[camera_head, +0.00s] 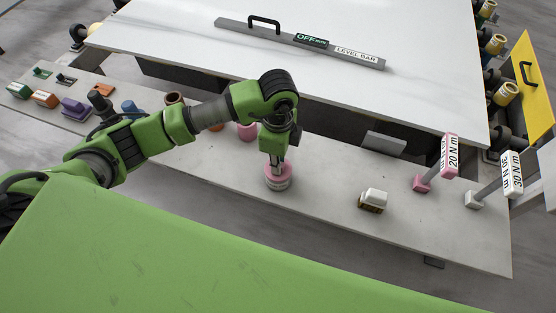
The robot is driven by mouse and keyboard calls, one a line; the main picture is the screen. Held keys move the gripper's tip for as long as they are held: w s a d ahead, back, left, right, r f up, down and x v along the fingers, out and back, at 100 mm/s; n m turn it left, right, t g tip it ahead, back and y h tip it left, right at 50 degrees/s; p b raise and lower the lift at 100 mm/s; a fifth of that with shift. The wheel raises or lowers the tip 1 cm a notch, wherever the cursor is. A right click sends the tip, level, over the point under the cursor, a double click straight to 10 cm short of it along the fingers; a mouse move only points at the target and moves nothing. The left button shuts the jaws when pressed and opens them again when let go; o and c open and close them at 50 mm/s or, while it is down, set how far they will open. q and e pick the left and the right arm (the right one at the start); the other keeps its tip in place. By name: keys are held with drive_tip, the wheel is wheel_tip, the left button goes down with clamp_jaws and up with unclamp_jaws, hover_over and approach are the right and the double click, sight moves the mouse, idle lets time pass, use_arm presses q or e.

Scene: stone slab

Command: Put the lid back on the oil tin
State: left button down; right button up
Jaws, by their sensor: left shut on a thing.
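My left gripper (277,160) points straight down near the middle of the bench. It is shut on the top of a round pink lid (277,170). Directly below the lid is a short round tin (278,184) with a pale band, standing upright on the bench. The lid and tin line up; whether they touch or a thin gap lies between them is too small to tell. The fingertips are partly hidden against the lid. My right gripper is not in view.
A white-topped block (373,199) stands to the right on the grey bench (325,200). A pink round object (247,132) is behind my arm. A level bar (340,52) lies on the stone slab (190,45).

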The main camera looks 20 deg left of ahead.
use_arm(q)
drive_tip(key=c, duration=1.9)
unclamp_jaws()
drive_tip(key=o, duration=0.5)
drive_tip(key=shift+r, duration=0.1)
drive_tip(key=shift+r+p, duration=2.75)
drive_tip(key=shift+r, duration=0.7)
